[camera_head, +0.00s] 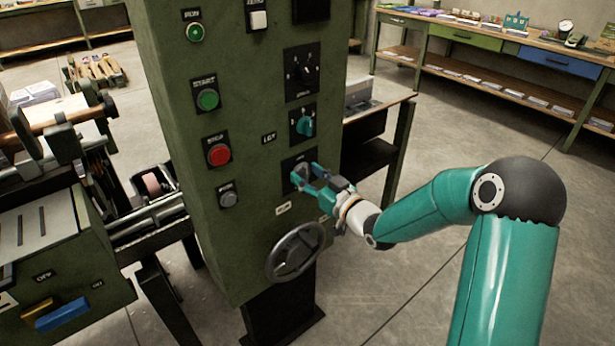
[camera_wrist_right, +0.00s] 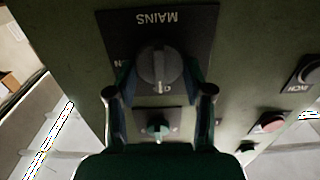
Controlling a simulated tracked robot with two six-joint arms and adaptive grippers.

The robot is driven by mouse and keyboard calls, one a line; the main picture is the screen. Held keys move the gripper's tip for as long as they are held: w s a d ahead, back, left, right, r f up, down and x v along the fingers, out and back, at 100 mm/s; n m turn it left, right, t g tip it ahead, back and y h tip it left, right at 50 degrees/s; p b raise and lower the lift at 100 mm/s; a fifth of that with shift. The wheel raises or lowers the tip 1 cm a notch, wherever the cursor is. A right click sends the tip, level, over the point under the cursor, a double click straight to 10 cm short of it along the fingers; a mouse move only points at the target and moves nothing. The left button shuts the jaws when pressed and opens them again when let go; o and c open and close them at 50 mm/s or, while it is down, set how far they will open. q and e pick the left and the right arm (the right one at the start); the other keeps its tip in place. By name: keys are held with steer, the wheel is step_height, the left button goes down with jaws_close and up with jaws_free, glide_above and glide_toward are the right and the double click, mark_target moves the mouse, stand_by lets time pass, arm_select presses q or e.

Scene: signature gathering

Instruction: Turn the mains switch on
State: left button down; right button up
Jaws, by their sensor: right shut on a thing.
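The mains switch is a grey rotary knob (camera_wrist_right: 158,66) on a dark plate (camera_wrist_right: 196,22) marked MAINS, which appears upside down in the right wrist view. A pale mark shows at the knob's lower edge, and part of a label shows at the plate's left. In the head view the mains plate (camera_head: 290,160) is low on the green cabinet, partly hidden by my gripper. My right gripper (camera_head: 304,177) reaches it from the right, and its two fingers are shut on the knob, one on each side. My left gripper is not in view.
Above the mains plate are a teal rotary knob (camera_head: 305,126) and a black one (camera_head: 304,73). A red stop button (camera_head: 219,154) and a green start button (camera_head: 208,99) are to the left. A handwheel (camera_head: 295,252) juts out below. Open floor lies to the right.

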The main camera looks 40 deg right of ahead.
steer(key=m+b, duration=0.2)
steer(key=m, duration=0.1)
steer(key=shift+f, duration=0.15)
steer(key=m, duration=0.5)
steer(key=shift+d+b, duration=0.2)
steer(key=shift+b, duration=0.2)
steer(key=m, duration=0.4)
steer(key=shift+d+m, duration=0.1)
steer(key=shift+m, duration=0.2)
steer(key=m, duration=0.5)
steer(key=shift+f+p, duration=0.2)
steer(key=shift+p, duration=0.2)
steer(key=o, duration=1.1)
steer(key=shift+d, duration=0.1)
steer(key=shift+o, duration=0.2)
